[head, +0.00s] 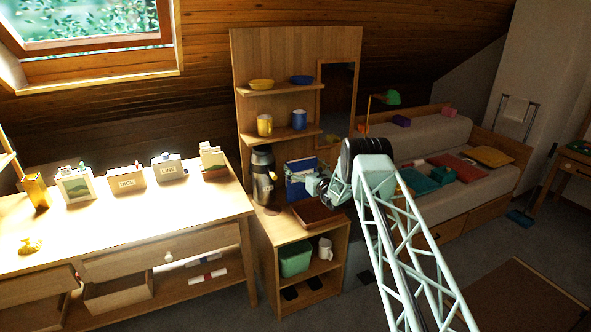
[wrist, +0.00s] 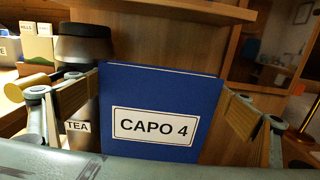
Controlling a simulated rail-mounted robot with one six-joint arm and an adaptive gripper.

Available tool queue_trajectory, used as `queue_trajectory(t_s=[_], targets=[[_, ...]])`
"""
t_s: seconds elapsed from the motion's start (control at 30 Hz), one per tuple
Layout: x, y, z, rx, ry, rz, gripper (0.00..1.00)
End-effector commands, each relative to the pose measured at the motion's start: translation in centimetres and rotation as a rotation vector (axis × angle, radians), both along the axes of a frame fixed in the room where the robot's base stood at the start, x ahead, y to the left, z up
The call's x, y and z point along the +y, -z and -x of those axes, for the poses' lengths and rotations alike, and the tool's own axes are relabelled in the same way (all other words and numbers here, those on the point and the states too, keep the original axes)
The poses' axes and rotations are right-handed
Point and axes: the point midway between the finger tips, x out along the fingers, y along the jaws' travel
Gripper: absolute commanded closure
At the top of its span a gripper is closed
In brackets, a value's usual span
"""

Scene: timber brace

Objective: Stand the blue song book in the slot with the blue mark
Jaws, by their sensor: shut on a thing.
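The blue song book (head: 296,189) is upright above the top of the low wooden cabinet, just right of the dark flask. In the wrist view the book (wrist: 160,84) carries a white label reading CAPO 4. My gripper (head: 316,184) is shut on the book, with a finger pad at its left and right sides in the wrist view (wrist: 160,105). The book's lower part is hidden by my gripper in the wrist view. I cannot make out a slot with a blue mark in either view.
A dark flask (head: 263,178) stands close left of the book; its TEA label shows in the wrist view (wrist: 78,127). A flat brown thing (head: 318,214) lies on the cabinet top. Shelves with bowls and mugs (head: 264,125) rise behind. A desk (head: 120,230) stands left.

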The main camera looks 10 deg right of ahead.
Motion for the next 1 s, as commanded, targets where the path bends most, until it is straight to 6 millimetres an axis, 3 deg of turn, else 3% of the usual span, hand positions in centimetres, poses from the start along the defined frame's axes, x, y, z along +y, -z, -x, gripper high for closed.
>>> queue_trajectory(t_s=[0.3,0.5,0.7,1.0], targets=[[-5.2,-2.9,-0.4,-0.001,0.001,0.001,0.29],[-7.6,-4.1,-0.6,-0.002,0.0,0.0,0.29],[-9.0,-4.9,-0.7,-0.002,-0.001,0.0,0.29],[-9.4,-5.1,-0.7,-0.001,-0.001,0.0,0.29]])
